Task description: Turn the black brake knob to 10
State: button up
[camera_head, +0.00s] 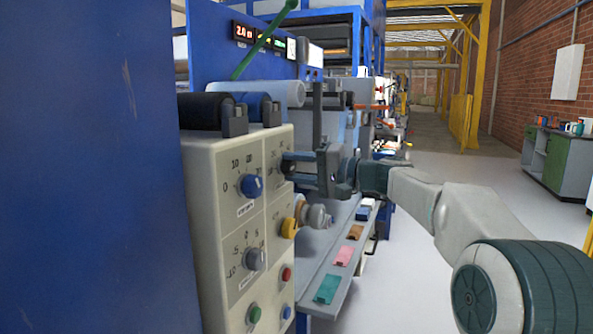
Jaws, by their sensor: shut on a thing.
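The beige control panel (220,220) stands left of centre, seen at a steep angle. The black brake knob (287,167) is on its upper right part, largely hidden by my gripper. My gripper (291,168) reaches in from the right and is shut on the black knob, with its fingers close to the panel face. The marks around this knob are too small and too covered to read, so I cannot tell its setting.
Blue (251,186), grey (256,259) and yellow (289,228) knobs sit nearby on the panel. Green (254,314) and red (286,274) buttons lie lower. A grey shelf (315,316) with coloured pieces juts out below my gripper.

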jog(key=shift+f, duration=0.1)
jog(key=o, duration=1)
jog(key=shift+d, duration=0.1)
jog(key=p+v, duration=0.1)
jog(key=v, duration=1.2)
jog(key=shift+d+p, duration=0.3)
jog(key=shift+d, duration=0.05)
jog(key=shift+s, duration=0.1)
